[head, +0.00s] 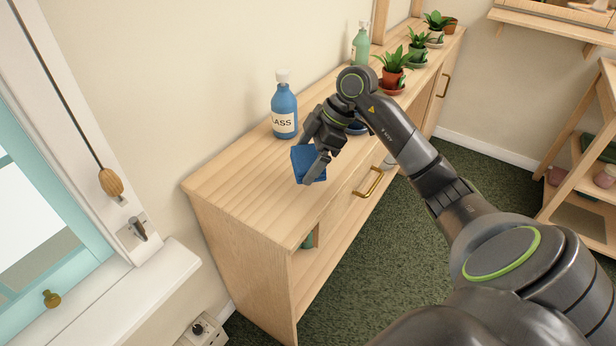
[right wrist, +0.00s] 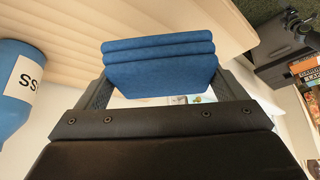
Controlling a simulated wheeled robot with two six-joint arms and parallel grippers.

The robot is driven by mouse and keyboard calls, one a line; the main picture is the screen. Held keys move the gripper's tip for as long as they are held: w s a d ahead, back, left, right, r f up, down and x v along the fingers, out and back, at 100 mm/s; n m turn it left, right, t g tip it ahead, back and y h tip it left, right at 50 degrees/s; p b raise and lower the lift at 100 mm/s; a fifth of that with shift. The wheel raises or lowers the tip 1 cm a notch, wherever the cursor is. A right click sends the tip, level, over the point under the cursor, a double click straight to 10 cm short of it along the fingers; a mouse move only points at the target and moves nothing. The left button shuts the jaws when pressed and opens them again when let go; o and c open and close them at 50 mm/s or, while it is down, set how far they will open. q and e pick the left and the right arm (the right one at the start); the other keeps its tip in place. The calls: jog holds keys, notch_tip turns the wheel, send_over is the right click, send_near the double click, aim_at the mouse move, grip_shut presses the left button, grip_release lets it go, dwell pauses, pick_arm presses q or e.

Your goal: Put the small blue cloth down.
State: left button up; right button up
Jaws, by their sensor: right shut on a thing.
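The small blue cloth (head: 306,164) is folded into a thick pad. My right gripper (head: 316,166) is shut on it, over the front part of the wooden sideboard top (head: 235,180). In the right wrist view the cloth (right wrist: 160,68) shows its folded layers between the two fingers of the gripper (right wrist: 155,90). I cannot tell from these views whether the cloth touches the wood. My left gripper is in neither view.
A blue bottle labelled "LASS" (head: 284,107) stands behind the gripper; it also shows in the right wrist view (right wrist: 22,85). A green bottle (head: 361,47) and several potted plants (head: 394,66) stand farther along. The sideboard's near left end is bare.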

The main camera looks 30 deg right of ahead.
jog(key=shift+f, duration=2.7)
jog(key=shift+f, duration=0.15)
jog(key=o, duration=0.6)
jog(key=v, duration=1.2)
jog(key=shift+r, duration=0.25)
jog(key=shift+d, duration=0.1)
